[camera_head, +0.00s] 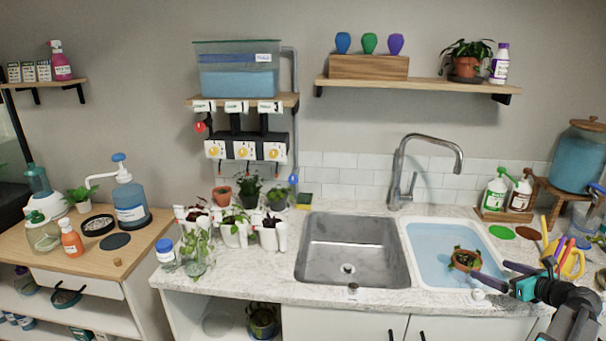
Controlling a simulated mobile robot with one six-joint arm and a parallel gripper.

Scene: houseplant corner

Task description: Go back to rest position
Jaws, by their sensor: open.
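My gripper (495,276) is at the lower right, its dark fingers spread open and pointing left over the right edge of the water-filled white basin (425,270). I see nothing between its fingers. A small potted plant in a terracotta pot (466,262) stands in the basin, just left of the fingertips in the picture. Whether a finger touches the pot I cannot tell. My arm comes in from the lower right corner and hides part of the counter there.
A steel sink (345,250) and a tall faucet (402,170) are left of the basin. A yellow watering can (571,262), spray bottles (497,190) and a large blue jar (580,157) crowd the right side. Potted plants (235,232) stand left of the sink.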

